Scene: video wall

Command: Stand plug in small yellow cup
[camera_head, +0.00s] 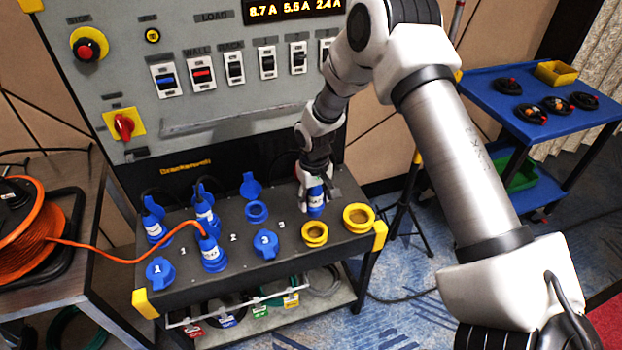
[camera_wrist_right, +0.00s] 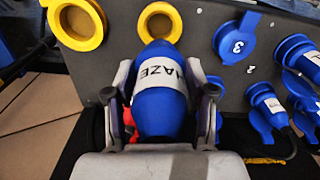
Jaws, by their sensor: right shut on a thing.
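My right gripper (camera_head: 317,188) is shut on a blue plug with a white label band (camera_head: 316,198). In the right wrist view the plug (camera_wrist_right: 160,110) lies between the two fingers, and its label reads "HAZE". The small yellow cup (camera_head: 314,234) is on the dark sloping panel, just below the plug in the head view. In the wrist view the small yellow cup (camera_wrist_right: 160,20) shows beyond the plug's end, which partly overlaps it. The cup looks empty. A larger yellow cup (camera_head: 358,218) is to its right. My left gripper is not in view.
Blue sockets with flip lids (camera_head: 256,211) and several plugged-in blue plugs (camera_head: 211,255) fill the panel's left side. An orange cable (camera_head: 120,256) runs to a reel (camera_head: 30,222). The grey switch cabinet (camera_head: 215,120) rises behind. A blue cart (camera_head: 540,105) stands at right.

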